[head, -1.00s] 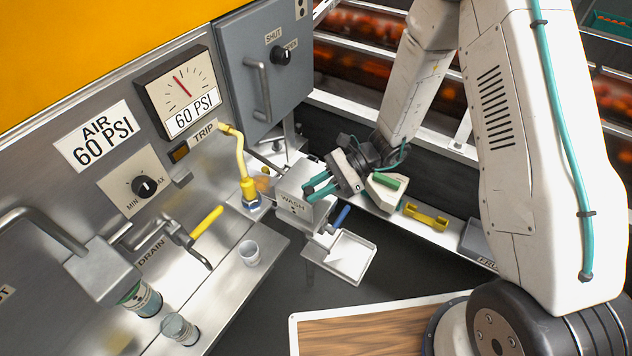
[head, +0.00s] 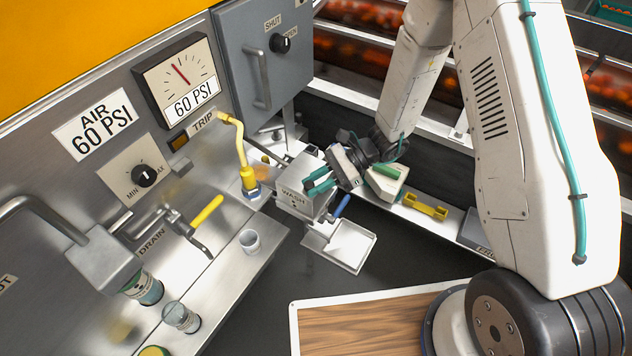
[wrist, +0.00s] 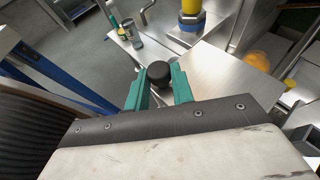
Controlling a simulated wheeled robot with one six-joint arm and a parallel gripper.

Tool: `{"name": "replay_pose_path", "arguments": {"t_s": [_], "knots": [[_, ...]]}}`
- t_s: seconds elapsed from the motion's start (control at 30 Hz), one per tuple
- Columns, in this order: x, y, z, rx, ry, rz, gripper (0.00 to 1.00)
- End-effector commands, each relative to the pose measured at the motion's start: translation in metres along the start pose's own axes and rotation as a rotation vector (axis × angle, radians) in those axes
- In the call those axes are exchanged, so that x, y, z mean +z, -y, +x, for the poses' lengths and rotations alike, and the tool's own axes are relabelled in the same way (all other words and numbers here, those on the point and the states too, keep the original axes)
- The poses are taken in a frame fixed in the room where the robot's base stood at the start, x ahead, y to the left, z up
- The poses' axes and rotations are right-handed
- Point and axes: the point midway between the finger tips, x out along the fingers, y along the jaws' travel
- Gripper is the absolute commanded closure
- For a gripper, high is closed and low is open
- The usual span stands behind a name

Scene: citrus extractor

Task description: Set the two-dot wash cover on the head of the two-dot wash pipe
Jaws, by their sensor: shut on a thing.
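My gripper (wrist: 159,92) is shut on a round black piece (wrist: 159,73), which I take to be the wash cover. No dots show on it in the wrist view. In the head view my gripper (head: 318,184) is at the right front of a grey metal box (head: 290,186) marked WASH with two dots, and its teal fingers hide the held piece. A blue lever (head: 342,206) sticks out below the box at its right. I cannot make out the head of the wash pipe.
A pale square tray (head: 352,252) lies below the box. A yellow pipe (head: 246,172) with a blue base stands to its left. A yellow piece (head: 425,207) lies on the right ledge.

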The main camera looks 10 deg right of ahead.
Motion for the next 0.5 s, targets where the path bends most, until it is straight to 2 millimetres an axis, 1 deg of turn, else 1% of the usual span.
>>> {"name": "replay_pose_path", "arguments": {"t_s": [0.37, 0.4, 0.47, 0.5], "knots": [[-0.007, 0.0, 0.003, 0.0, 0.001, 0.0, 1.0], [-0.0071, 0.0, 0.003, 0.0, 0.001, 0.0, 0.71], [-0.0069, 0.0001, 0.0029, 0.0, 0.0, 0.0, 0.54], [-0.0069, 0.0001, 0.0029, 0.0, 0.0, 0.0, 0.51]]}}
